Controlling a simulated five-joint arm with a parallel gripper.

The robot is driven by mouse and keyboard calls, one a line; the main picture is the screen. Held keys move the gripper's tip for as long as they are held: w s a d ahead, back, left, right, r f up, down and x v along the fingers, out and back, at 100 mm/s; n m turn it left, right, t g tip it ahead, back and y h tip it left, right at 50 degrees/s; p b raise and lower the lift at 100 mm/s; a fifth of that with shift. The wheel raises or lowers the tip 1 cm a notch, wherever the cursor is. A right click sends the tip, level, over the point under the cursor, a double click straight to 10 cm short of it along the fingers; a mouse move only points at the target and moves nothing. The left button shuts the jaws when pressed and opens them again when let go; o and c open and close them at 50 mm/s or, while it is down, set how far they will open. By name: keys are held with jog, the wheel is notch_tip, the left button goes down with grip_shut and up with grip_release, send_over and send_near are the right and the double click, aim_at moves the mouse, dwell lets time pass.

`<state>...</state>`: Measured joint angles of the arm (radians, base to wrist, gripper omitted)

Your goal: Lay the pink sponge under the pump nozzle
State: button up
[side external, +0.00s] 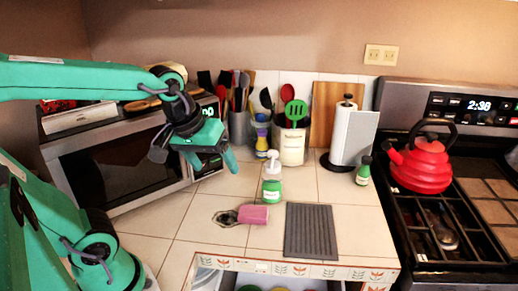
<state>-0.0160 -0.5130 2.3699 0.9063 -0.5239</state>
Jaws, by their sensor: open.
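The pink sponge (253,214) lies flat on the tiled counter, a little in front and to the left of the soap bottle. The pump bottle (272,190) stands upright, with green soap in its lower part and a white pump head (272,157) on top. The exact direction of the nozzle is too small to tell. My gripper (200,158) is open and empty, above the counter in front of the microwave. It is up and to the left of the bottle and sponge, apart from both.
A dark irregular patch (228,217) touches the sponge's left side. A grey ribbed mat (309,231) lies right of it. Utensil crocks (291,146), a paper towel roll (353,135) and a small green bottle (364,172) stand behind. A stove with a red kettle (421,164) is right.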

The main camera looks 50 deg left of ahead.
jog(key=w+a+f+n+g, duration=0.15)
jog(key=w+f+n, duration=0.25)
jog(key=w+n, duration=0.5)
jog(key=n+g, duration=0.3)
jog(key=n, duration=0.9)
send_over(258, 211)
notch_tip(258, 211, down, 8)
jog(key=shift+d, duration=0.1)
jog(key=shift+f, duration=3.35)
jog(key=shift+s+f, duration=0.1)
jog(key=shift+f, duration=2.5)
jog(key=c, duration=1.1)
